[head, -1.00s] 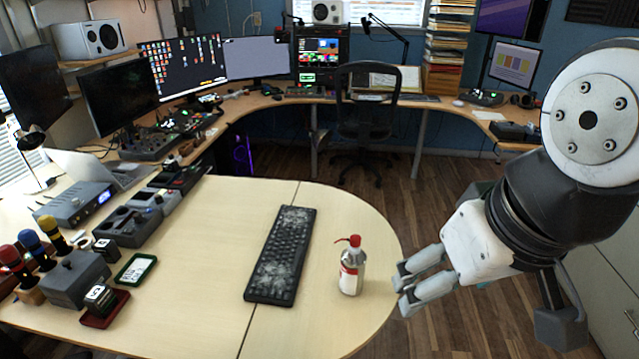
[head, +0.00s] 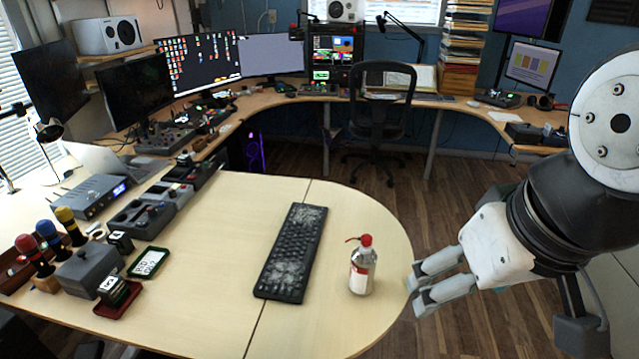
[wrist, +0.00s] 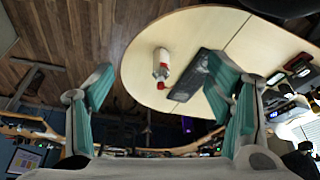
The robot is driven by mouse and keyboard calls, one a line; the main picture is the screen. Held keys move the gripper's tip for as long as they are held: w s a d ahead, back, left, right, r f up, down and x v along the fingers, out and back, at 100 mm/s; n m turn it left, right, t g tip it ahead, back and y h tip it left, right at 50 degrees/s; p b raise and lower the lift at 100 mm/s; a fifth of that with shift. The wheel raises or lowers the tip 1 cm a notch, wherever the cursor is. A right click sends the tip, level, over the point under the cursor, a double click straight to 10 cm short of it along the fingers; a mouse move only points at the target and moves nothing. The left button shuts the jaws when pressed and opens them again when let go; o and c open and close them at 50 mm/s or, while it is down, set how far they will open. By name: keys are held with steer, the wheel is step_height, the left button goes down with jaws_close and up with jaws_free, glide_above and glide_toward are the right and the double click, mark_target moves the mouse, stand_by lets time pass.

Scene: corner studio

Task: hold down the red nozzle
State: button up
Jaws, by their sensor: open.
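A small clear bottle with a white and red label (head: 360,277) stands upright near the right edge of the light wooden table (head: 215,235). Its red nozzle (head: 366,240) is on top, with a thin spout toward the left. My gripper (head: 416,290) is to the right of the bottle, just past the table edge, apart from it. In the wrist view, the bottle (wrist: 162,62) and its red nozzle (wrist: 161,85) lie between my gripper's two widely parted fingers (wrist: 165,108), farther off. The gripper is open and empty.
A black keyboard (head: 291,253) lies left of the bottle. An office chair (head: 380,110) stands behind the table. The table's front right is bare.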

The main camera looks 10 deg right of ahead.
jaws_close()
stand_by(0.3)
stand_by(1.1)
